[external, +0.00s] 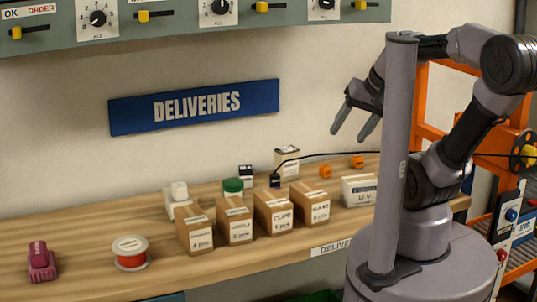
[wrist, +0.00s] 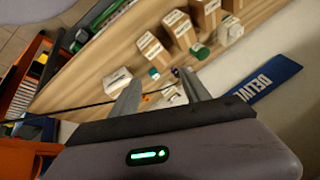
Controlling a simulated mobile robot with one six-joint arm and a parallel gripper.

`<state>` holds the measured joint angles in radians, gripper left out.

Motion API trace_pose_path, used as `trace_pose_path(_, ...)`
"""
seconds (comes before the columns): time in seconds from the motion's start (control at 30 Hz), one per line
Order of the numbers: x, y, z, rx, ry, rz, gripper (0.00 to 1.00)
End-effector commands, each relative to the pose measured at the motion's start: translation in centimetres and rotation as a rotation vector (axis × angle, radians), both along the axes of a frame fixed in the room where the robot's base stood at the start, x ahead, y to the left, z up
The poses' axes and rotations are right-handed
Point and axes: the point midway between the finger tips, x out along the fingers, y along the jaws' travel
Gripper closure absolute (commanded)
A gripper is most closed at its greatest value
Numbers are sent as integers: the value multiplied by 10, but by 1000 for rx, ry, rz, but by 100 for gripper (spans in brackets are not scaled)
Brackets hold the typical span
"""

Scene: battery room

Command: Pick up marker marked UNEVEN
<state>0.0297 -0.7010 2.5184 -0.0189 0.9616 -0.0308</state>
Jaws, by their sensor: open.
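My gripper (external: 350,134) is open and empty, raised above the right part of the wooden shelf and pointing down to the left. Its two fingers also show in the wrist view (wrist: 159,80). No label reading UNEVEN is legible in either view. Two small orange pieces, a left one (external: 325,171) and a right one (external: 357,162), lie at the back of the shelf below my gripper. I cannot tell whether either is the marker. In the wrist view a small orange spot (wrist: 146,97) shows between the fingers.
The shelf (external: 85,243) holds a row of brown cartons (external: 235,223), a white 12 V box (external: 358,190), a green-lidded jar (external: 233,188), a red wire spool (external: 130,252) and a maroon object (external: 41,262). A black cable crosses above the shelf. A blue DELIVERIES sign (external: 195,106) hangs behind.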

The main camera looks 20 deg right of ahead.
Motion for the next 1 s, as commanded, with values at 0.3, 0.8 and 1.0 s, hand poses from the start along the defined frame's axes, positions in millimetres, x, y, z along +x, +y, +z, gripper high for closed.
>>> trace_pose_path(0.3, 231, -167, -5, -156, 59, 53, 45)
trace_pose_path(0.8, 320, -295, -149, -320, 96, 281, 45)
trace_pose_path(1.0, 342, -294, -200, -321, 95, 281, 45)
